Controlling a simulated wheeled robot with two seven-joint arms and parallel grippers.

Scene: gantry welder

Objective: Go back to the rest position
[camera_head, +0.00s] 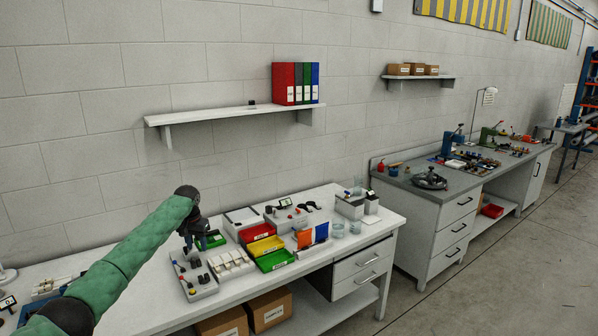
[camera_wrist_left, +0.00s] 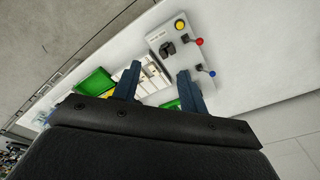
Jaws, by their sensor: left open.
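My left arm, in a green sleeve, comes in from the lower left in the head view. Its gripper (camera_head: 187,240) hangs over the white workbench (camera_head: 345,254), close to a grey panel with coloured knobs (camera_head: 196,276). In the left wrist view the two blue fingers of my left gripper (camera_wrist_left: 157,88) stand wide apart with nothing held between them. The grey panel also shows there (camera_wrist_left: 182,50), beyond the fingers, with yellow, red and blue knobs. My right gripper is in neither view.
Red (camera_head: 257,232), yellow and green bins (camera_head: 276,261) stand on the bench right of the gripper, beside a white compartment tray (camera_head: 231,264). A wall shelf (camera_head: 225,114) carries binders (camera_head: 296,83). A second, grey-topped bench (camera_head: 440,192) stands at right. Open floor (camera_head: 500,270) lies in front of it.

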